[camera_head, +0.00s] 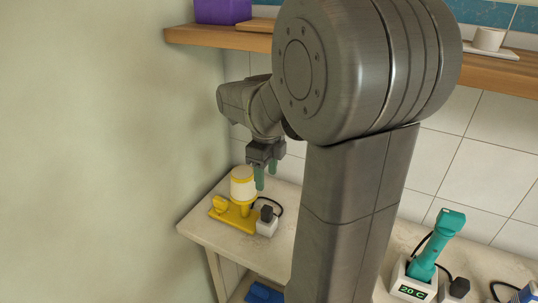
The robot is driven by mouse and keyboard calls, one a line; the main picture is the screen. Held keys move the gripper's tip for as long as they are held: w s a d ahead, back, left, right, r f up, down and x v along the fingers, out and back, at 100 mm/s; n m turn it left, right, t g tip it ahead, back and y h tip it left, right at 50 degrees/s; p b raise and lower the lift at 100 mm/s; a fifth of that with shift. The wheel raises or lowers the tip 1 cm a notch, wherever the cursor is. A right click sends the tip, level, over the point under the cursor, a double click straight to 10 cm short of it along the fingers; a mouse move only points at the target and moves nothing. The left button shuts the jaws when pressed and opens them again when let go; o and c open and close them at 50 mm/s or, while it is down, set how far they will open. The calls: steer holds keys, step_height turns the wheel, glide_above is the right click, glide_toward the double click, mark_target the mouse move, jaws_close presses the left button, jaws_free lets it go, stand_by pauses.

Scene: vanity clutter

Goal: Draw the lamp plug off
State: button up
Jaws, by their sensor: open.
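A small yellow lamp with a pale shade (243,191) stands on the left part of the counter. To its right is a white socket block (267,228) with a dark plug (266,213) seated at its top. A black cord loops up from beside the plug toward the back. My gripper (265,180) points down with its green fingers apart and empty. It appears just above and behind the lamp and plug, touching neither as far as I can tell.
My arm hides the middle of the counter (205,232). At right stand a teal tool (438,245) in a white holder with a display, another dark plug (459,287) and a partly cut-off blue item (527,292). A wooden shelf (200,35) runs above, holding a purple box (222,11).

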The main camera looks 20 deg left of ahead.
mark_target(267, 207)
step_height(267, 207, down, 14)
steer(key=shift+w+r+p, duration=0.1)
steer(key=shift+p, duration=0.2)
stand_by(0.4)
steer(key=c, duration=1.1)
steer(key=shift+r+p, duration=2.1)
steer(key=shift+r, duration=0.7)
